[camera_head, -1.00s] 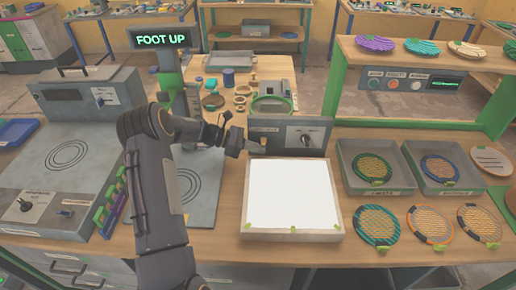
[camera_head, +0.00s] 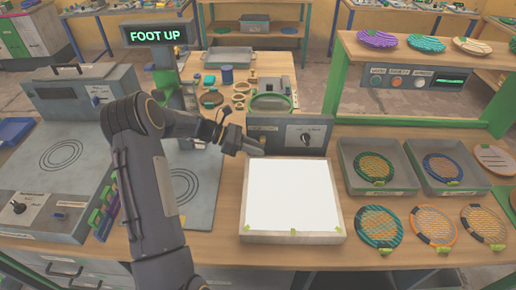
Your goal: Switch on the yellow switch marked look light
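The grey control box (camera_head: 318,128) stands behind a white panel (camera_head: 293,193) in a pale frame on the bench. A black knob (camera_head: 306,138) is on the box's front, with small lettering too fine to read. My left gripper (camera_head: 258,151) is at the lower left of the box's front, just above the panel's back left corner. It covers the spot where a small yellow part showed earlier, so the yellow switch is hidden. Whether the fingertips touch it, and whether they are apart, I cannot tell. The panel looks bright white. My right gripper is out of view.
Two grey trays (camera_head: 344,176) with round strung plates stand to the right, with more plates in front. A green press post with a "FOOT UP" display (camera_head: 158,36) rises behind my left arm. A machine (camera_head: 88,95) stands at the left.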

